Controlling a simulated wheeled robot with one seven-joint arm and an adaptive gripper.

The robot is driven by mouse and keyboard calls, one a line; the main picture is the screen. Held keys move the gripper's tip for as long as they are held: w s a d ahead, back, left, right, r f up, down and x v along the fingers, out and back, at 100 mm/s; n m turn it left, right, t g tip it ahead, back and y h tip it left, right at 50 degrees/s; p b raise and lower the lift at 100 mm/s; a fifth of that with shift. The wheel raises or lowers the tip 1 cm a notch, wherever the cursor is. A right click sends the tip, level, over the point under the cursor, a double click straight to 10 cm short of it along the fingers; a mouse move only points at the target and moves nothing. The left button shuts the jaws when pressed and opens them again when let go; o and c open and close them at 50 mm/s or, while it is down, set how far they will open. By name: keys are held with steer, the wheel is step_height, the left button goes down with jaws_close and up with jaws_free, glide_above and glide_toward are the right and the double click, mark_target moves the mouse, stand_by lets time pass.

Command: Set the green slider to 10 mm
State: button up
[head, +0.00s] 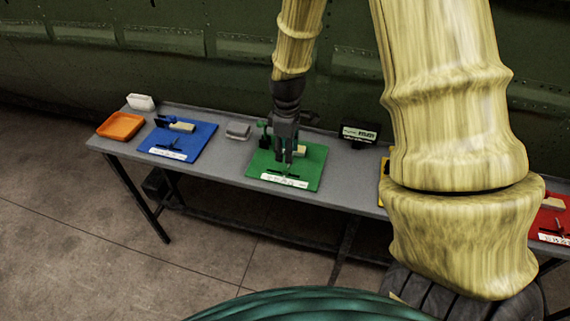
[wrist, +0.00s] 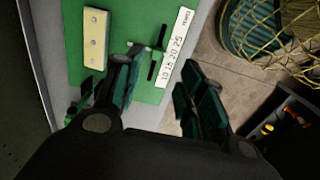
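The green board (head: 313,160) lies on the grey table, and it fills the upper middle of the wrist view (wrist: 126,20). Beside the strip is a dark slot with a small crossbar-like slider (wrist: 157,45). My gripper (wrist: 160,62) is open, its dark fingers apart on either side of the slot's lower end. It hangs over the board in the head view (head: 285,158). The left fingertip is close to the slider's crossbar; contact cannot be told.
A cream block (wrist: 95,38) sits on the green board. A blue board (head: 190,143), an orange tray (head: 120,126) and a white box (head: 141,102) stand to the left. A small dark display (head: 358,134) stands behind right. A red board (head: 548,222) is far right.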

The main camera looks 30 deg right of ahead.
mark_target(285, 168)
steer(key=f, duration=0.1)
steer(key=w+f, duration=0.1)
steer(key=f, duration=0.1)
steer(key=shift+d+f+p, duration=0.1)
steer(key=shift+f+p, duration=0.2)
steer(key=shift+p, duration=0.05)
steer(key=shift+s+f, duration=0.3)
steer(key=shift+f, duration=0.3)
steer(key=shift+w+f+p, duration=0.1)
steer(key=shift+f+p, duration=0.55)
steer(key=shift+f, duration=1.15)
steer(key=shift+w+f, duration=0.1)
jaws_close()
